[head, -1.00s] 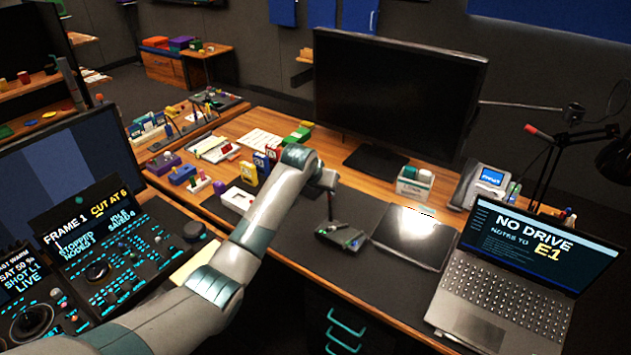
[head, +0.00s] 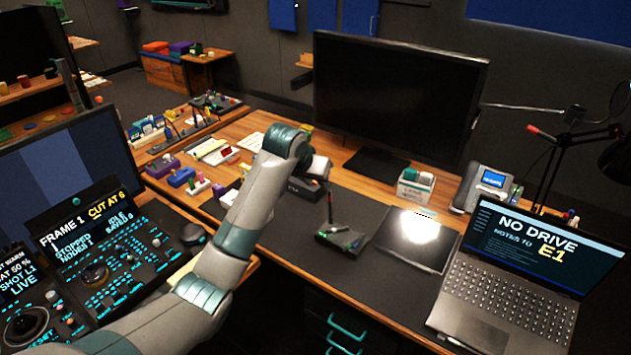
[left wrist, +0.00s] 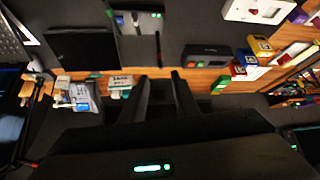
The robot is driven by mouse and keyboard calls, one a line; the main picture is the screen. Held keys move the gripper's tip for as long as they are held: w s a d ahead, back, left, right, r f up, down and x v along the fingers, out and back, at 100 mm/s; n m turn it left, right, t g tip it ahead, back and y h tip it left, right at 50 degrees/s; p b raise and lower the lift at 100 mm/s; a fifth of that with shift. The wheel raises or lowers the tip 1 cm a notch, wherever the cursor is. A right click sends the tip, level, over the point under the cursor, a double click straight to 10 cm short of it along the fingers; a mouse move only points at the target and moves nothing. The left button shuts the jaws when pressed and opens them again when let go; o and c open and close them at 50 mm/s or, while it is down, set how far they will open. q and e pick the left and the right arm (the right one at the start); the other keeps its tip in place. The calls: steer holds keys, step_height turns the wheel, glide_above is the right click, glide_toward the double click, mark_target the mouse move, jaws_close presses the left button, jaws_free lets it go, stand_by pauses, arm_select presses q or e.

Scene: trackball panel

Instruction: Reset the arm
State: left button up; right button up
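My left arm comes in from the lower left of the head view, over the front edge of the desk. Its hand (head: 317,168) is raised above the desk, before the large monitor; the fingers are not clear there. In the left wrist view the two dark fingers of my left gripper (left wrist: 160,88) stand apart with nothing between them. The trackball panel (head: 125,270) is at the lower left of the head view, clear of the hand. Its screen (head: 82,222) reads "FRAME 1 CUT AT 6" and "STOPPED". My right gripper is not in view.
The large monitor (head: 395,95) stands at the back of the desk. Small coloured blocks (head: 180,178) lie left of the arm. The dark mat (head: 355,283) has bare room in front.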

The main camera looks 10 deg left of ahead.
arm_select(q)
steer(key=s+f+g, duration=0.2)
steer(key=s+f, duration=1.8)
steer(key=s, duration=0.4)
steer(key=s+a+f+g+y, duration=0.1)
steer(key=s+a+f, duration=0.1)
steer(key=s, duration=1.2)
steer(key=s+a+f+g, duration=0.1)
steer(key=s+a, duration=0.1)
steer(key=s, duration=1.3)
step_height(320, 180, down, 30)
steer(key=g+b, duration=0.1)
steer(key=s+a+f+g+b, duration=0.1)
steer(key=s+a+f, duration=0.1)
steer(key=s+f, duration=1.6)
steer(key=shift+s+a+f+m+b, duration=0.3)
steer(key=shift+a+f+m, duration=0.1)
steer(key=shift+f, duration=0.1)
